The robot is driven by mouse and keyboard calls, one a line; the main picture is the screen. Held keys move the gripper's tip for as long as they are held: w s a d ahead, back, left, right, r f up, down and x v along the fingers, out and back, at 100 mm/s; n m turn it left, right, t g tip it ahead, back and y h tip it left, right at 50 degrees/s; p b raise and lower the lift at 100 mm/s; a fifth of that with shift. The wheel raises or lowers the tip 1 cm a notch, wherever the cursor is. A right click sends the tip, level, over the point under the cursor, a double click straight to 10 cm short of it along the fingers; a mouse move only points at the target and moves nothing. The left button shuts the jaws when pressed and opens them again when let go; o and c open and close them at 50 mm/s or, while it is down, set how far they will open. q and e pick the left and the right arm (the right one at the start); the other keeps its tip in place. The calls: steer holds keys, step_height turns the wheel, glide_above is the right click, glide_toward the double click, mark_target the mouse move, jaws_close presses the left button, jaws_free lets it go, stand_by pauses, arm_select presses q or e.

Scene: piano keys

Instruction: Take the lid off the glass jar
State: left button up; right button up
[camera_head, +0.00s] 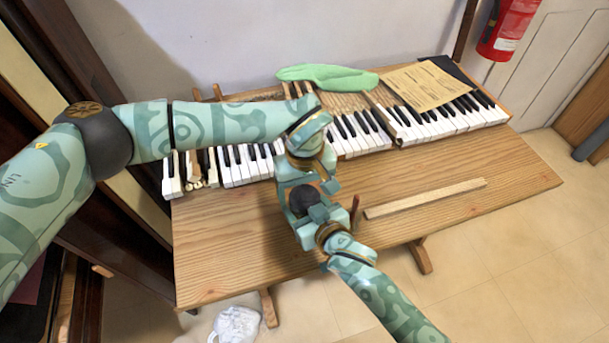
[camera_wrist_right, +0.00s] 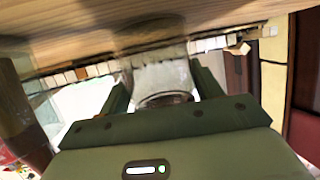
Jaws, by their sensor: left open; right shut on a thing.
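The glass jar (camera_wrist_right: 160,75) shows in the right wrist view, clear and greyish, between the two fingers of my right gripper (camera_wrist_right: 162,85), which is shut on it. A ring-like rim shows at its lower end in that picture. In the head view my right gripper (camera_head: 318,214) comes in from the lower right and meets my left gripper (camera_head: 302,196), which is open. The grippers hide most of the jar there. A dark round shape (camera_head: 304,200) lies between them; I cannot tell whether it is the lid or a gripper part. The lid is not clearly visible.
A wooden table (camera_head: 235,250) carries a row of piano keys (camera_head: 360,132). A wooden strip (camera_head: 425,198) lies to the right. The table's front left is clear.

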arm_select(q)
steer(key=shift+f, duration=0.5)
steer(key=c, duration=1)
steer(key=n, duration=1)
steer(key=o, duration=1.1)
steer(key=shift+r, duration=0.2)
